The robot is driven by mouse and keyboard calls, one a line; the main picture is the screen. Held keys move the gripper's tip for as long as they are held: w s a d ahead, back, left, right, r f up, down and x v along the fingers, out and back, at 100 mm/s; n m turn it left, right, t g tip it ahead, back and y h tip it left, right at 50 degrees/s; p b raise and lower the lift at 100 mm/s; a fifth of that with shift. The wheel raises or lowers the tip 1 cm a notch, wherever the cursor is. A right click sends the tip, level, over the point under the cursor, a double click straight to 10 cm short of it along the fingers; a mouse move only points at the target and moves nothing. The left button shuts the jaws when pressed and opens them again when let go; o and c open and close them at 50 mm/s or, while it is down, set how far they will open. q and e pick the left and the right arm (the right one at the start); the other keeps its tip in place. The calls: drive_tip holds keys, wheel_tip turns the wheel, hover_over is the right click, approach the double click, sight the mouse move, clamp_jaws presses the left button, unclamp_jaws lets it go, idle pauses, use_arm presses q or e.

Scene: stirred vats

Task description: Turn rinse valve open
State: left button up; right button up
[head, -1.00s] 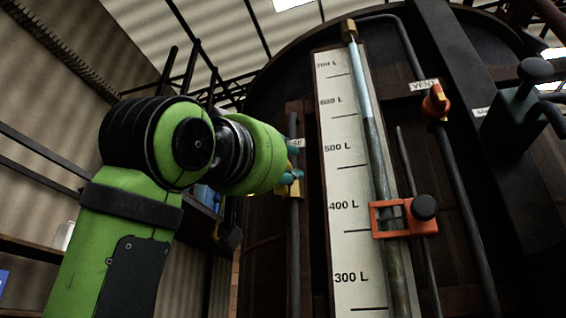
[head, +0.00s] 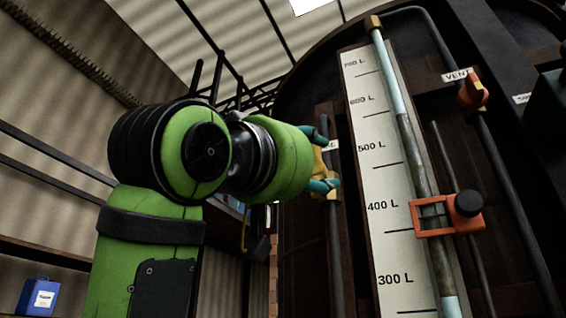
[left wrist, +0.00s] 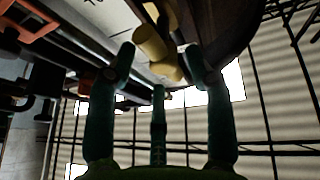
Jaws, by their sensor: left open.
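The rinse valve (head: 319,163) is a yellow fitting on a thin vertical pipe (head: 334,235), left of the gauge board; a mostly hidden label (head: 333,146) sits beside it. My left gripper (head: 325,160) is at the valve, its teal fingers spread above and below the yellow part. In the left wrist view the yellow valve (left wrist: 154,44) lies just beyond and between the open fingers (left wrist: 160,62). Whether any finger touches it I cannot tell. The fingers hide part of the valve, so its handle position is unclear. My right gripper is not in view.
The white gauge board (head: 372,130) with litre marks stands right of the valve. An orange clamp with a black knob (head: 467,204) sits on its tube. A red-orange vent valve (head: 473,92) is at upper right. A blue container (head: 38,297) is at lower left.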

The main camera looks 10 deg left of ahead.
use_arm(q)
drive_tip(key=v, duration=0.9)
drive_tip(key=shift+s+a, duration=0.2)
drive_tip(key=shift+s, duration=0.05)
